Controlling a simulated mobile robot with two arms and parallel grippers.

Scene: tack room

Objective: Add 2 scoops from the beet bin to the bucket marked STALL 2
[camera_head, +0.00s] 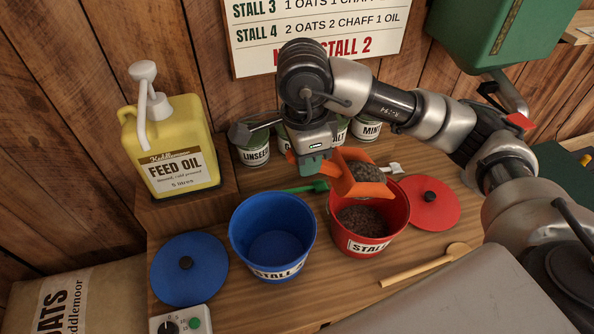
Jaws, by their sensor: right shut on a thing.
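My right gripper (308,162) is shut on an orange scoop (366,190). The scoop holds dark brown feed and is above the red bucket (402,205), tilted over its back rim. The red bucket has dark feed inside and a white label reading STALL; I cannot make out its number. The blue bucket (240,237) stands to its left and looks empty. Its label also reads STALL, with a number that is hard to read. My left gripper is not in view. No bin marked as beet can be read here.
A yellow feed oil jug (177,150) with a pump stands at the left. Blue (172,268) and red (440,208) lids lie beside the buckets. A wooden spoon (415,268) lies in front at right. Several tins (255,150) line the wall. A green box (480,35) hangs at upper right.

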